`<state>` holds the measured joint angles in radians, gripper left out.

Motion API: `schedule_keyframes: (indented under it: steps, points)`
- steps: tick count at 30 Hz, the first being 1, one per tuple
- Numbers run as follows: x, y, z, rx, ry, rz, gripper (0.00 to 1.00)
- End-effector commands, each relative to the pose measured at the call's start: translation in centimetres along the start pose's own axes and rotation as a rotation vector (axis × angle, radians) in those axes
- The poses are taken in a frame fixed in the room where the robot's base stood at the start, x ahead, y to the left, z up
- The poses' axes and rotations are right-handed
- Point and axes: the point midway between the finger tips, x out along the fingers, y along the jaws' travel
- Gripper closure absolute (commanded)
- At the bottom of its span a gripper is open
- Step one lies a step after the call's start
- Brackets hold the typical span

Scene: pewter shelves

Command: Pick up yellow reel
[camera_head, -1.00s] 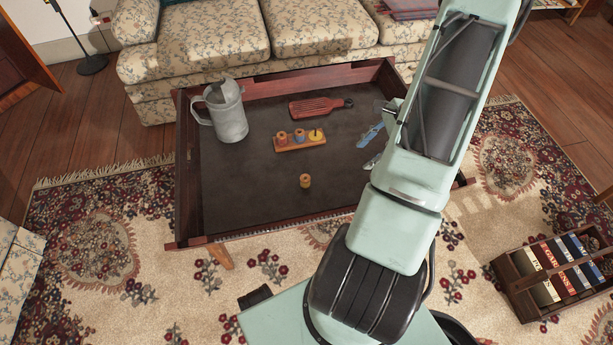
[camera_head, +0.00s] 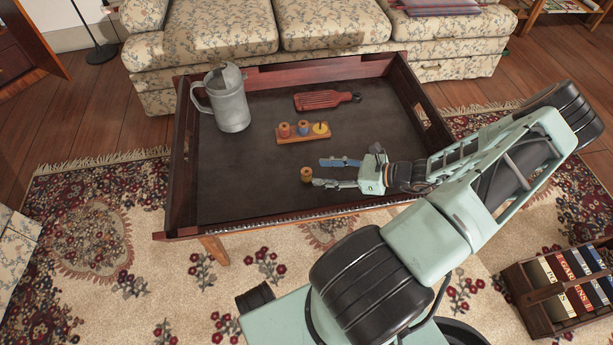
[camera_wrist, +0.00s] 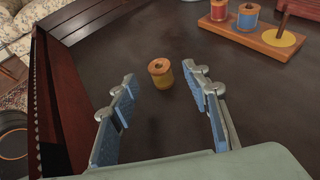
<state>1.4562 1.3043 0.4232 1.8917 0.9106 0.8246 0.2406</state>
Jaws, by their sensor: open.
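The yellow reel (camera_head: 307,174) is a small spool standing upright, alone, on the dark tray-table surface. In the wrist view the reel (camera_wrist: 160,73) stands just beyond the fingertips, between their lines and apart from both. My gripper (camera_head: 332,172) reaches in from the right, low over the table, with its fingers pointing left toward the reel. In the wrist view my gripper (camera_wrist: 166,84) is open and empty, with blue pads on both fingers.
A grey metal pitcher (camera_head: 233,107) stands at the table's left back. A red slatted paddle (camera_head: 323,100) lies behind the rack. The tray table's raised wooden rim (camera_head: 184,150) surrounds the surface. The surface left of the yellow reel is clear.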

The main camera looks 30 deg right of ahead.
Motion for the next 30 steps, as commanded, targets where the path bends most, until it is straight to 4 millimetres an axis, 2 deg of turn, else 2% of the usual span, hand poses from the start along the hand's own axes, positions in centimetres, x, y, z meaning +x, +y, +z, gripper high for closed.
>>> schedule_keyframes:
  steps: [7,15,24,30]
  points:
    - [2.2,0.1,-0.2,0.002,0.0,0.001,0.56]
    - [6.0,0.2,-0.2,0.002,0.0,0.002,0.56]
    - [6.4,0.1,0.0,0.001,0.002,0.001,0.56]
    - [6.4,0.1,0.0,0.001,0.002,0.001,0.79]
